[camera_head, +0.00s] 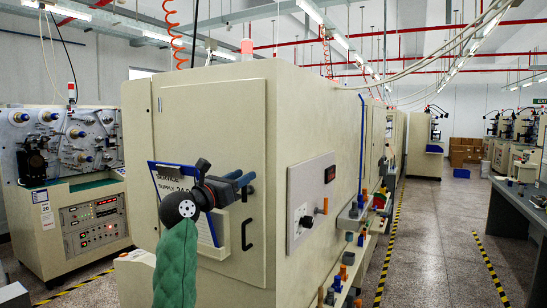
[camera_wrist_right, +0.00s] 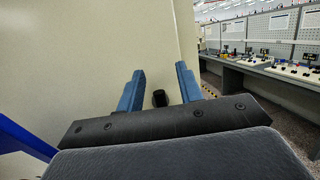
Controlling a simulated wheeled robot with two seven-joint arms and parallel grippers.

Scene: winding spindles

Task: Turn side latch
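A beige cabinet (camera_head: 290,115) has a flat door (camera_head: 215,110) on its front. My right gripper (camera_head: 247,181) is at the right part of this door, its blue fingers pointing toward the door's right edge. In the wrist view the right gripper (camera_wrist_right: 160,88) is open, its two fingers apart. A small black knob-like part (camera_wrist_right: 159,98), likely the latch, shows on the beige surface between the fingers. I cannot tell whether the fingers touch it. In the head view the gripper mostly hides this spot. My left gripper is not in view.
A black handle (camera_head: 247,234) sits below the gripper. A blue-edged sign (camera_head: 166,170) is partly behind my wrist. The aisle (camera_head: 430,240) at the right is clear.

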